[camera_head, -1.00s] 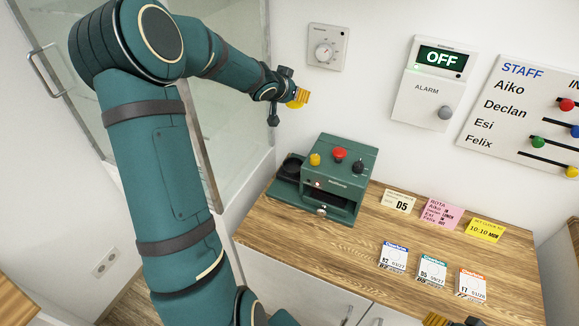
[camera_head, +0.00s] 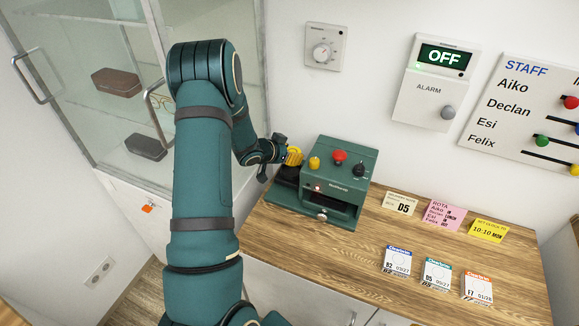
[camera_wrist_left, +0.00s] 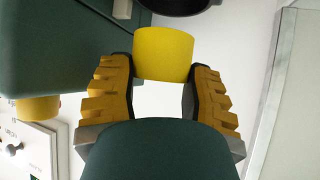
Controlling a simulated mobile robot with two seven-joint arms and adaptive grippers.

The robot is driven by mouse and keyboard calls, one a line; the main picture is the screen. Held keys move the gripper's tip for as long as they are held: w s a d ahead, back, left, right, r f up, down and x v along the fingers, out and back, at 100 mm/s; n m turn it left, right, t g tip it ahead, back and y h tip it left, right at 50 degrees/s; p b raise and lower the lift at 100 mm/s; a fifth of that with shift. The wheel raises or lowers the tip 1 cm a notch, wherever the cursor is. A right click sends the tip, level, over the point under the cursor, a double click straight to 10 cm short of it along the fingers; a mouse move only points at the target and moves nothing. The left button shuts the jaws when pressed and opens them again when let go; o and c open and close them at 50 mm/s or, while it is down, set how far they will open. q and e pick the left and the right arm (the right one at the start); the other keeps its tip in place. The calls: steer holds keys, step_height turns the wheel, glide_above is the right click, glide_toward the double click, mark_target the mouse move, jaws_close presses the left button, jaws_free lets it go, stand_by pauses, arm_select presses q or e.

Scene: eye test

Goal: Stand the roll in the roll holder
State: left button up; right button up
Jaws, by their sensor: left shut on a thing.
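The yellow roll (camera_wrist_left: 164,54) is a short plain cylinder. In the left wrist view it sits between the ridged yellow fingertips of my left gripper (camera_wrist_left: 162,80), which is shut on it. In the head view my left gripper (camera_head: 293,156) is just above the round black roll holder (camera_head: 286,173), at the left side of the green machine (camera_head: 347,160). The fingers hide most of the roll there. In the left wrist view a dark round rim, apparently the holder (camera_wrist_left: 178,6), shows beyond the roll with a gap between them. My right gripper is out of view.
A glass cabinet (camera_head: 110,60) is to the left. Cards (camera_head: 437,273) lie on the wooden counter (camera_head: 340,255), whose front middle is clear.

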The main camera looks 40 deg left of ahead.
mark_target(290, 164)
arm_select(q)
steer(key=shift+f+b, duration=0.35)
steer(key=shift+f, duration=1.95)
steer(key=shift+f, duration=0.2)
steer(key=o, duration=1.1)
steer(key=shift+a, duration=0.1)
steer(key=shift+c, duration=0.2)
steer(key=shift+r, duration=0.25)
steer(key=v, duration=0.7)
steer(key=shift+s+p, duration=0.2)
steer(key=shift+p, duration=0.2)
